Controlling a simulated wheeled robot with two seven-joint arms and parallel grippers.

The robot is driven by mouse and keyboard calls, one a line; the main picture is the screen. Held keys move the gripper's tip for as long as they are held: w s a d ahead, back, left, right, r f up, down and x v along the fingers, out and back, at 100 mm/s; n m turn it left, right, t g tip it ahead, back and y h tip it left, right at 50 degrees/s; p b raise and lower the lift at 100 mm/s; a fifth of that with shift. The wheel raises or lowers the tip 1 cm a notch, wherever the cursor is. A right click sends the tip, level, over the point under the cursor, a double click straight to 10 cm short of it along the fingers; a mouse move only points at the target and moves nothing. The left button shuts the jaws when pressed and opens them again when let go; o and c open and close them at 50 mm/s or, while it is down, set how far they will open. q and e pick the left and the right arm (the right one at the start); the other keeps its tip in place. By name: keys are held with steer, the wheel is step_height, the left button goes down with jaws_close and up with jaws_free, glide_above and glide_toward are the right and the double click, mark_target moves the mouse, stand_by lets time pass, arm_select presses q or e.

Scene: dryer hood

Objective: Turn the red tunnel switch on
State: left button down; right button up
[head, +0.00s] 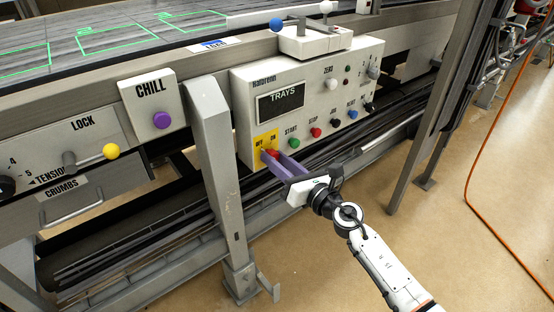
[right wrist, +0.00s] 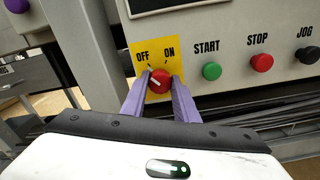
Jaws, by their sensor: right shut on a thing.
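The red rotary switch (right wrist: 161,79) sits on a yellow plate marked OFF and ON, on the front of a pale control box. Its white pointer line slants up and left, toward the OFF side. My right gripper (right wrist: 158,90) has its purple fingers on either side of the knob and is shut on it. In the head view the right gripper (head: 272,156) reaches the yellow plate (head: 259,142) from the lower right, and its fingers partly hide the red switch. My left gripper is not in view.
Beside the switch are a green START button (right wrist: 211,71), a red STOP button (right wrist: 262,62) and a black JOG button (right wrist: 307,55). A TRAYS display (head: 281,103) sits above. A metal leg (head: 216,170) stands to the left. Open floor lies to the right.

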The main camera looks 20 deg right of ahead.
arm_select(q)
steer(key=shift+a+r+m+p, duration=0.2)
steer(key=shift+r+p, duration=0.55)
steer(key=shift+p, duration=0.8)
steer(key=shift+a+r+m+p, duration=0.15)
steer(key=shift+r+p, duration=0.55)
steer(key=shift+p, duration=0.85)
arm_select(e)
steer(key=shift+f+m, duration=0.1)
steer(key=shift+m, duration=8.5)
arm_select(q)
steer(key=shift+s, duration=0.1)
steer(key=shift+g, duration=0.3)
arm_select(e)
steer(key=o, duration=1.1)
steer(key=shift+c, duration=0.2)
arm_select(q)
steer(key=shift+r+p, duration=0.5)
steer(key=shift+p, duration=0.2)
arm_select(e)
steer(key=v, duration=1)
steer(key=shift+s, duration=0.15)
steer(key=shift+d, duration=0.1)
